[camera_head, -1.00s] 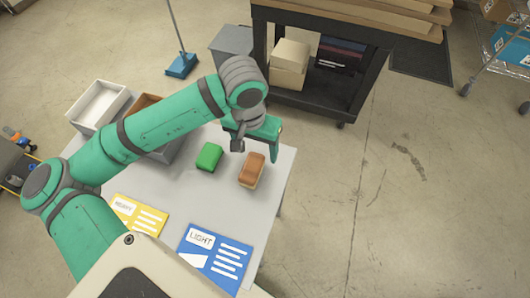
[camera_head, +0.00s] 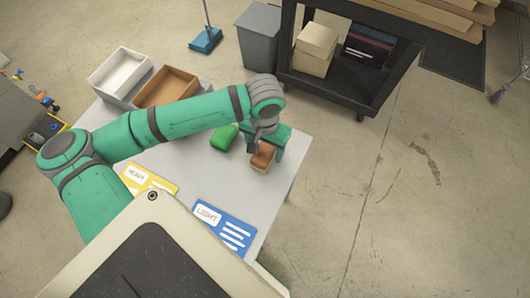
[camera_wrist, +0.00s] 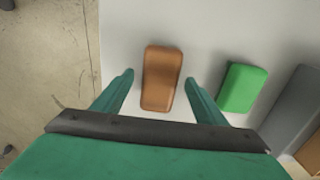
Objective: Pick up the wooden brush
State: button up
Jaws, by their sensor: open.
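The wooden brush (camera_head: 264,155) is a brown block with a paler underside, lying on the light grey table near its right edge. In the wrist view the brush (camera_wrist: 161,78) lies between the two green fingers, its long side running away from my gripper. My gripper (camera_wrist: 158,90) is open, with a gap on both sides of the brush. In the head view my gripper (camera_head: 266,148) is over the brush and hides part of it. I cannot tell how far the fingertips are above the table.
A green block (camera_head: 223,137) lies left of the brush and shows in the wrist view (camera_wrist: 242,87). A white bin (camera_head: 118,72) and a brown bin (camera_head: 166,88) stand at the table's back left. A yellow HEAVY card (camera_head: 150,182) and a blue LIGHT card (camera_head: 224,224) lie in front.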

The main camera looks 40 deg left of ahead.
jog(key=shift+f, duration=0.55)
jog(key=shift+w, duration=0.1)
